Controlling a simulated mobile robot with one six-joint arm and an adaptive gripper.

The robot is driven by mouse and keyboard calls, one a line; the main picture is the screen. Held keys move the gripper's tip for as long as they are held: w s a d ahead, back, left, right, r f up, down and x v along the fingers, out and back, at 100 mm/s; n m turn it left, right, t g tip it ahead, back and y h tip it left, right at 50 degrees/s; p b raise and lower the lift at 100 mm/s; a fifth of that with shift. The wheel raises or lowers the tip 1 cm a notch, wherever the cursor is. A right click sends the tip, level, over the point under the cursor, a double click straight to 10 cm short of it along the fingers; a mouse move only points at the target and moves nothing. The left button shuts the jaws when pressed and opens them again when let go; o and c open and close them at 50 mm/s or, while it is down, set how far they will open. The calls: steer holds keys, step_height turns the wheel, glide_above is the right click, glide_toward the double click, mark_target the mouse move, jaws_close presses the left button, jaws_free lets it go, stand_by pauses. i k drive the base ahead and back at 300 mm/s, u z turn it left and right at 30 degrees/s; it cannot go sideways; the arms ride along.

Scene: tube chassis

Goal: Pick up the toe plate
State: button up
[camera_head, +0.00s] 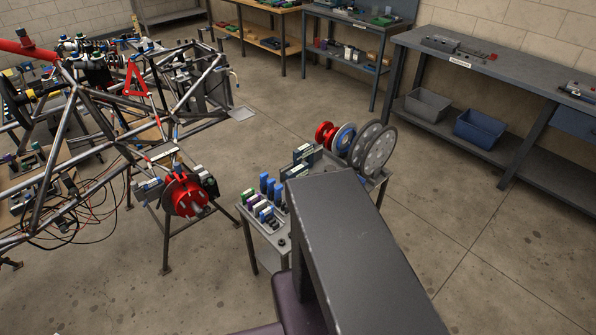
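I cannot pick out the toe plate with certainty. A small cart (265,245) in the middle carries several blue, white and green parts. Red and blue reels and grey perforated discs (376,150) stand at its back right. My gripper is not in view. A large dark grey block in the lower middle hides part of the cart.
A stand with a red round part (184,194) is left of the cart. A long grey workbench (500,68) on the right has a grey bin (428,104) and a blue bin (479,128) on its shelf. The floor on the right is clear.

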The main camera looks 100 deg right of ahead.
mark_target(307, 151)
steer(key=z, duration=0.15)
steer(key=i, duration=0.5)
steer(key=z, duration=1.1)
steer(key=k, duration=0.15)
steer(key=z, duration=2.75)
